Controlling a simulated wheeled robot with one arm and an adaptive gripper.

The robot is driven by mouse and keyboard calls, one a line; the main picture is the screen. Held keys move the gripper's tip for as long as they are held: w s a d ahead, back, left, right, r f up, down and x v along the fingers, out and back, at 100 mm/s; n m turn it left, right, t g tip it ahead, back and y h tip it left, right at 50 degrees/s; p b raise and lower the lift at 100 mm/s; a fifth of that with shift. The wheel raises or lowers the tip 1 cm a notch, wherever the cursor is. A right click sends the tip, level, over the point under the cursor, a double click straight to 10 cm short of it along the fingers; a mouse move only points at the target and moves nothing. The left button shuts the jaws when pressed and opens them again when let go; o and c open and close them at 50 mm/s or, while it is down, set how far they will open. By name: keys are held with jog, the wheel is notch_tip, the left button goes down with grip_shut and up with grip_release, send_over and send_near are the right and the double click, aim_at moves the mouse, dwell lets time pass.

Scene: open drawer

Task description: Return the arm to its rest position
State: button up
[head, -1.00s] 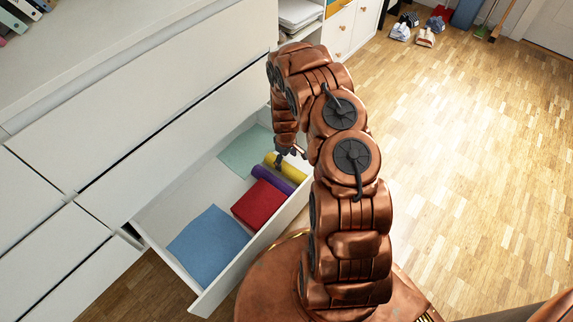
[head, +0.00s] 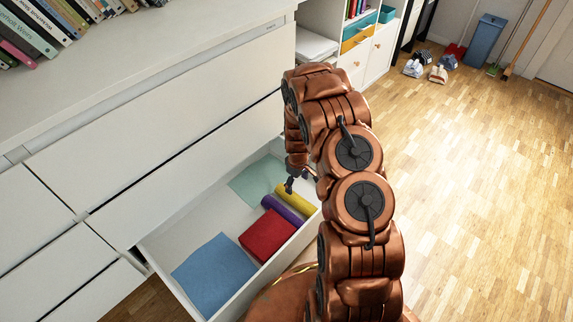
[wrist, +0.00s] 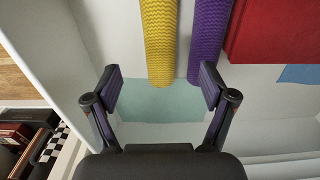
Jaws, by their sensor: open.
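My copper arm rises in the middle of the head view and bends down over the open drawer (head: 262,276). My gripper (head: 299,183) hangs above the far end of the drawer, partly hidden by the arm. A yellow roll (head: 296,198) and a purple roll (head: 283,209) lie side by side in the drawer.
The drawer also holds a red folded cloth (head: 267,235), a blue cloth (head: 213,272) and a pale green cloth (head: 256,183). The white cabinet (head: 150,110) stands at the left. Shoes (head: 425,70) and a blue bin (head: 484,40) are far back. The wooden floor at right is clear.

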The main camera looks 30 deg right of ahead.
jog(key=s+a+r+m+p, duration=0.1)
jog(key=s+a+r+p, duration=0.4)
jog(key=r, duration=1)
jog(key=s+a+r+m+p, duration=0.15)
jog(key=r+p, duration=0.55)
jog(key=r, duration=0.9)
jog(key=s+a+r+p, duration=0.4)
jog(key=r+p, duration=0.3)
jog(key=r, duration=0.8)
jog(key=s+a+r+p, duration=0.3)
jog(key=s+r+p, duration=0.2)
jog(key=s+r, duration=0.3)
jog(key=s+a+r+m+g+p, duration=0.1)
jog(key=s+a+r+p, duration=0.1)
jog(key=s+r+p, duration=0.4)
jog(key=s+a+r+p, duration=0.3)
jog(key=s+r+p, duration=0.2)
jog(key=s+r, duration=0.5)
notch_tip(320, 180, up, 5)
jog(key=shift+s+a+f+g+p, duration=0.1)
jog(key=shift+s+a+g+p, duration=0.2)
jog(key=shift+s+a+g, duration=0.1)
jog(key=shift+c, duration=0.4)
